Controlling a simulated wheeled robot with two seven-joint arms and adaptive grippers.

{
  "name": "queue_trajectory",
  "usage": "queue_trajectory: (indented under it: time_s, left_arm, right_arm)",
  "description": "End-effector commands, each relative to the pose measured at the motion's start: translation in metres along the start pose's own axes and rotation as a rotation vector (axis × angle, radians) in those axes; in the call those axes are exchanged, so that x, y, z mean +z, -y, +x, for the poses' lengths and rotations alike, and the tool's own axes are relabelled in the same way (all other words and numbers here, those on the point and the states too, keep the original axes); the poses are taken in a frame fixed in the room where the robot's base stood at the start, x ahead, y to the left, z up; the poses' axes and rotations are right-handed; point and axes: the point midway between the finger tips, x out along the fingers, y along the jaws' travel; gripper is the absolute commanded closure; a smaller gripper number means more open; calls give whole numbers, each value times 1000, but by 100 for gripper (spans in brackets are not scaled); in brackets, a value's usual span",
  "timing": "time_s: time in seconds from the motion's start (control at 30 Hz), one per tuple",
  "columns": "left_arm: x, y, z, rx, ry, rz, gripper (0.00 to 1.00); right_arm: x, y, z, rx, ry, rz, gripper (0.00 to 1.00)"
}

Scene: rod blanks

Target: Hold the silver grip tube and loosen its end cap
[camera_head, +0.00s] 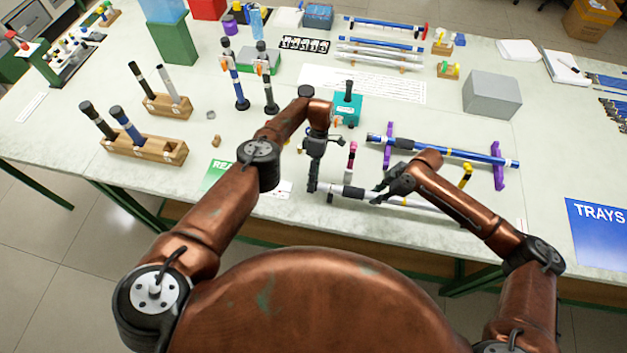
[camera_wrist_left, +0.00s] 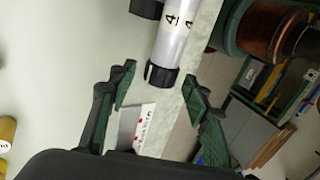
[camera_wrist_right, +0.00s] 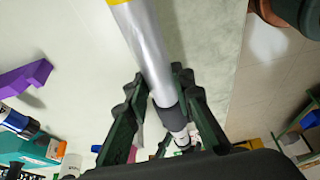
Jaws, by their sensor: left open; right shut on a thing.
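The silver tube (camera_head: 420,204) lies nearly level along the front of the table, with a yellow band at its far right part. My right gripper (camera_head: 382,192) is shut around the tube; in the right wrist view its fingers (camera_wrist_right: 158,88) flank the silver barrel (camera_wrist_right: 144,48), close to a dark band. The black end cap (camera_wrist_left: 161,75) is at the tube's left end. My left gripper (camera_head: 313,184) is at that end; in the left wrist view its open fingers (camera_wrist_left: 160,80) stand on either side of the cap with gaps.
A pink-topped post (camera_head: 351,158) stands just behind the tube. A blue tube (camera_head: 450,153) rests on purple stands behind my right gripper. A teal block (camera_head: 346,107) stands behind my left wrist. Wooden racks (camera_head: 150,148) are left; a grey box (camera_head: 492,95) is right.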

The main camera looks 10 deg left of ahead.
Motion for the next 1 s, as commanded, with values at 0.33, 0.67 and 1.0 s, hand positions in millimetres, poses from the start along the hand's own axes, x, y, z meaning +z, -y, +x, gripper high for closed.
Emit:
queue_trajectory:
  time_s: [0.33,0.67,1.0]
  left_arm:
    - [-1,3,-9,2,1,0,55]
    - [-1,29,-50,2,0,2,55]
    - [0,50,-84,0,0,1,55]
  right_arm:
    - [-1,0,0,1,-2,-1,100]
    - [-1,0,0,1,-2,-1,100]
    - [-1,0,0,1,-1,-1,100]
